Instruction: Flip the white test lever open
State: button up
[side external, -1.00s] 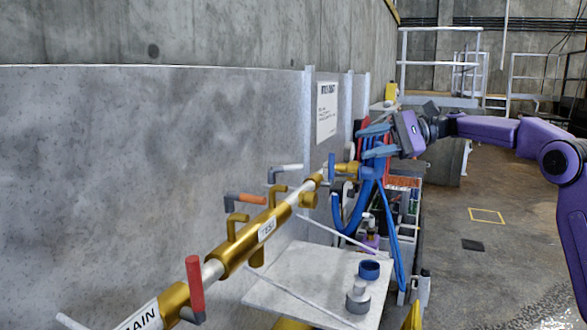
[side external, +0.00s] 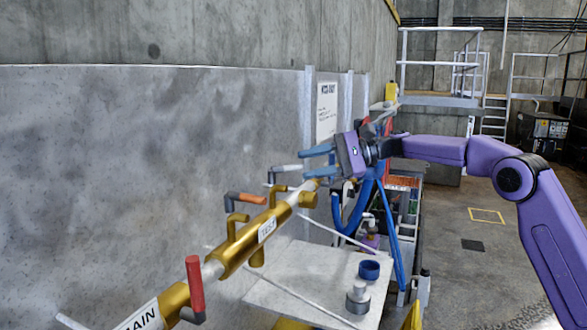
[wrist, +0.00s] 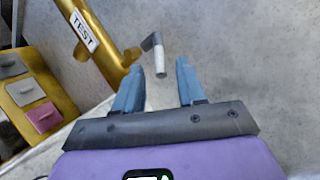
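The white test lever (side external: 285,168) has a white handle on a grey elbow and sticks out near the far end of the brass TEST pipe (side external: 240,250). In the wrist view the white handle (wrist: 161,62) points down toward my gripper, between the fingertips. My gripper (side external: 303,164) has its blue fingers spread apart. It is open, with the handle end near the fingertip line. In the wrist view clear space shows between the handle and each finger (wrist: 159,66). I cannot tell whether anything touches.
An orange-handled lever (side external: 252,198) and a red-handled lever (side external: 195,285) sit nearer along the pipe. A concrete wall (side external: 150,150) stands behind. Blue hoses (side external: 393,235) hang below my gripper. A grey table (side external: 310,265) holds a blue ring (side external: 369,270) and a grey fitting (side external: 358,298).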

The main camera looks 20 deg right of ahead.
aim_at(301, 167)
jog(key=shift+x, duration=2.25)
grip_shut()
